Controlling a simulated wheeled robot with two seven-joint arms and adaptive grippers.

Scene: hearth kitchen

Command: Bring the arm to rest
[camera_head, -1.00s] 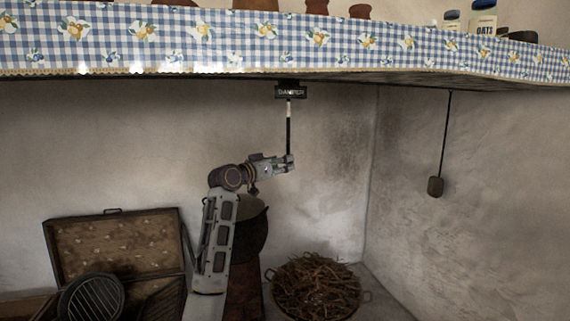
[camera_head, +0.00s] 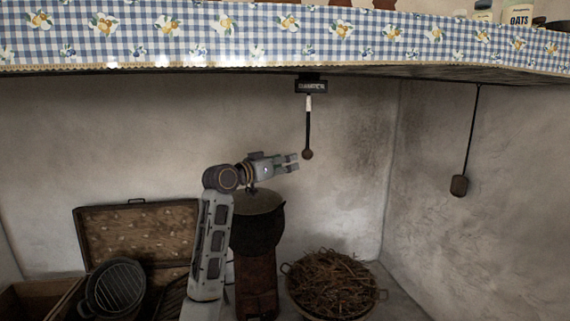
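A black damper rod (camera_head: 308,127) with a pale band and a round knob at its lower end hangs from a labelled damper plate (camera_head: 311,87) under the mantel. My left arm (camera_head: 210,245) rises from the bottom, bent at the elbow. My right gripper is not in view.
A dark lidded pot (camera_head: 258,230) stands behind my arm. A basket of twigs (camera_head: 333,285) stands to its right. An open case (camera_head: 140,240) and a round grill pan (camera_head: 116,288) are left. A cord with a weight (camera_head: 459,186) hangs right. The cloth-edged mantel (camera_head: 250,35) spans above.

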